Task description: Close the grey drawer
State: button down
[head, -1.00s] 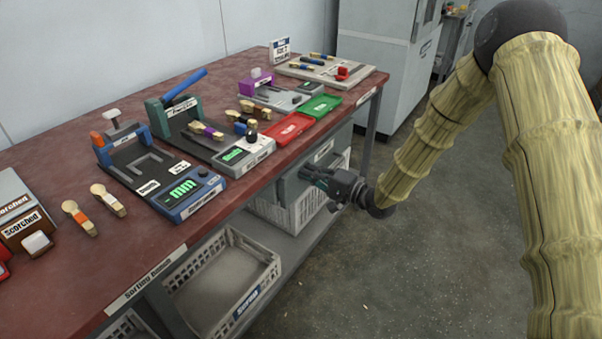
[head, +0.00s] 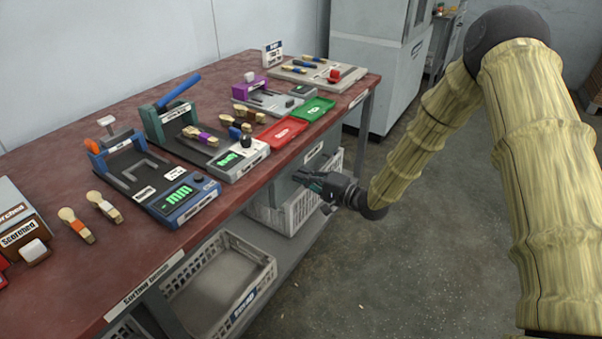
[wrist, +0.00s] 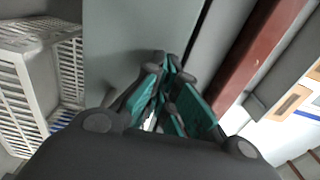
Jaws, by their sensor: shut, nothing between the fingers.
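The grey drawer (head: 314,163) is under the right part of the red-topped workbench, with a white label on its front. Its grey face (wrist: 130,35) fills the upper middle of the wrist view. My gripper (head: 299,179) is at the drawer's front, low and towards its left side, and hides part of it. In the wrist view the teal-padded fingers (wrist: 166,68) are shut and empty, pointing at the grey face. I cannot tell whether the fingertips touch it, or how far the drawer stands out.
Another crate (head: 178,312) is on the lower shelf. The floor to the right is clear.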

jog(key=p+v, duration=0.1)
jog(key=v, duration=1.2)
jog(key=s+a+f+g+h, duration=0.1)
jog(key=s+f+h, duration=0.25)
jog(key=f, duration=0.45)
jog(key=s+f+g+h, duration=0.1)
jog(key=s+f+h, duration=0.2)
jog(key=s+f, duration=0.35)
jog(key=s+d+f+n+g+h, duration=0.2)
jog(key=s+f+g+h, duration=0.1)
jog(key=s+f, duration=0.5)
jog(key=s+d+f+n+g+h, duration=0.1)
jog(key=s+f+n+g+h, duration=0.1)
jog(key=s+f, duration=0.65)
jog(key=s+d+r+n+g+h, duration=0.1)
jog(key=s+d+n+g, duration=0.1)
jog(key=s, duration=0.6)
jog(key=s+d+r+n+g+h, duration=0.1)
jog(key=s+d+g+h, duration=0.1)
jog(key=s, duration=0.7)
notch_tip(320, 180, up, 16)
jog(key=p, duration=1.6)
jog(key=shift+w, duration=0.25)
